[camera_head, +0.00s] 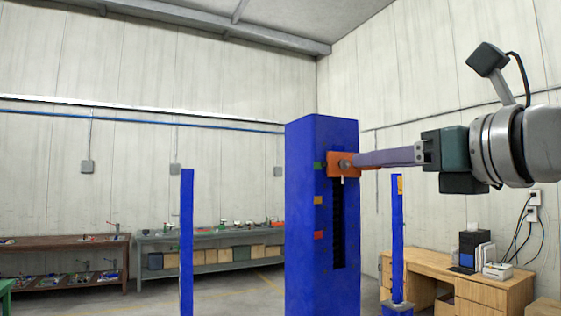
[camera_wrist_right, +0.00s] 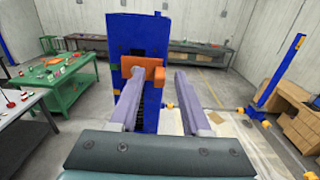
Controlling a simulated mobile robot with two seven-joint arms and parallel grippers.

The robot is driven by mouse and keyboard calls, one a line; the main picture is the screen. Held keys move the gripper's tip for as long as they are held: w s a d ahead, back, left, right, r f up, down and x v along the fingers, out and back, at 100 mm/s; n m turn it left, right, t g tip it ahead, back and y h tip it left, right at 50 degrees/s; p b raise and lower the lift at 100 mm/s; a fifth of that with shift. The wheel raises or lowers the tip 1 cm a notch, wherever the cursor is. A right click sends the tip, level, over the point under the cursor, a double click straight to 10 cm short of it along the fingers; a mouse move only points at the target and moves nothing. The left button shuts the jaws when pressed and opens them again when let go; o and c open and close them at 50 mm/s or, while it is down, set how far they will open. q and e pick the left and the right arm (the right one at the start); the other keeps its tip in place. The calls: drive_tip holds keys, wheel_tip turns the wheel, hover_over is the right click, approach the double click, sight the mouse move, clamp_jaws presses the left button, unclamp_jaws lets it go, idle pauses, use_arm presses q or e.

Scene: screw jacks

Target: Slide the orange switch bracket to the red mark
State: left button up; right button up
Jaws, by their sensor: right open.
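The orange switch bracket (camera_head: 335,171) sits high on the front of a tall blue column (camera_head: 308,270), level with a green mark (camera_head: 318,166). The red mark (camera_head: 319,235) is lower on the same column, below a yellow mark (camera_head: 318,200). My right gripper (camera_head: 356,160) reaches in from the right, its fingertips at the bracket. In the right wrist view its two fingers (camera_wrist_right: 158,76) are apart, with the orange bracket (camera_wrist_right: 141,66) at their tips, toward the left finger. I cannot tell whether they touch it. My left gripper is not in view.
A dark vertical slot (camera_head: 339,225) runs down the column below the bracket. Thin blue posts stand left (camera_head: 187,240) and right (camera_head: 397,235) of the column. A wooden desk (camera_head: 450,275) is at the right, workbenches along the back wall, and a green table (camera_wrist_right: 70,92) at the left.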

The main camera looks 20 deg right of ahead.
drive_tip(key=shift+c, duration=0.2)
clamp_jaws()
drive_tip(key=shift+f, duration=0.1)
idle(1.0)
